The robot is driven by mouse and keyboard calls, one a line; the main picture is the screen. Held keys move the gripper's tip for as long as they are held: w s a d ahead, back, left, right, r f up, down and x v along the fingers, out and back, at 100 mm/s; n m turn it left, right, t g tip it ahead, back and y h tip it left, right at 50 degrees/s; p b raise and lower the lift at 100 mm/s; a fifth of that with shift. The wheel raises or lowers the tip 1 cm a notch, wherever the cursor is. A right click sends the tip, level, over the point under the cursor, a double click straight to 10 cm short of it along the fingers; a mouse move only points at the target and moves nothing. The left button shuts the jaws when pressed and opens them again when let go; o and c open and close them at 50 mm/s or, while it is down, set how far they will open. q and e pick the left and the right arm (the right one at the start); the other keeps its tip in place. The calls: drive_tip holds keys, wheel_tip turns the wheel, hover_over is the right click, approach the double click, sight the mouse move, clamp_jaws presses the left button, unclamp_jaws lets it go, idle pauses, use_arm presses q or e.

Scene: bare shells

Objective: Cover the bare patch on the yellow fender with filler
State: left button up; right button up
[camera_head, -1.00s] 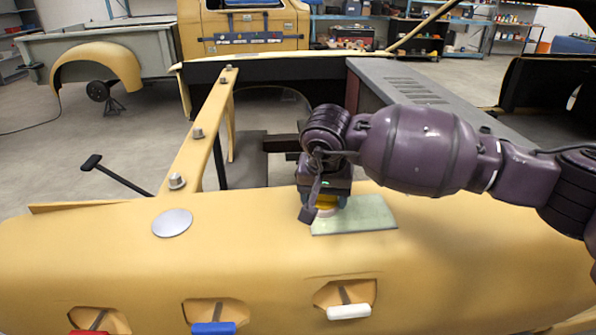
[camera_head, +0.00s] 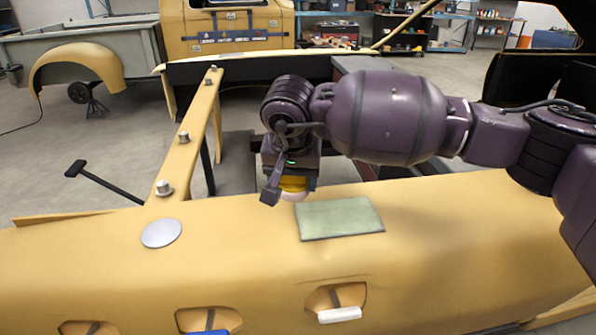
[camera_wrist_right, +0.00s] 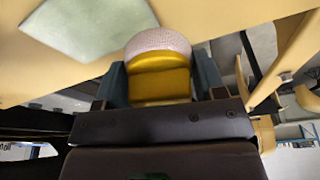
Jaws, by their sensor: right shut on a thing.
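The yellow fender (camera_head: 240,270) lies across the front of the head view. A round silver-grey bare patch (camera_head: 161,233) is on its top, at the left. A pale green rectangular sheet (camera_head: 340,218) lies flat on the fender, right of the patch; it also shows in the wrist view (camera_wrist_right: 90,27). My right gripper (camera_head: 290,190) is shut on a yellow applicator (camera_wrist_right: 160,82) with a rounded, pale pinkish-white pad (camera_wrist_right: 158,42). The pad is just left of the sheet's far left corner, right of the patch and apart from it. My left gripper is out of view.
A yellow bar with several bolts (camera_head: 190,140) rises behind the patch. A black T-shaped handle (camera_head: 105,184) sticks out at the left. White (camera_head: 339,315) and blue (camera_head: 208,333) handles sit in recesses along the near side. The fender top between patch and sheet is clear.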

drive_tip(key=shift+r+p, duration=0.3)
drive_tip(key=shift+r, duration=0.75)
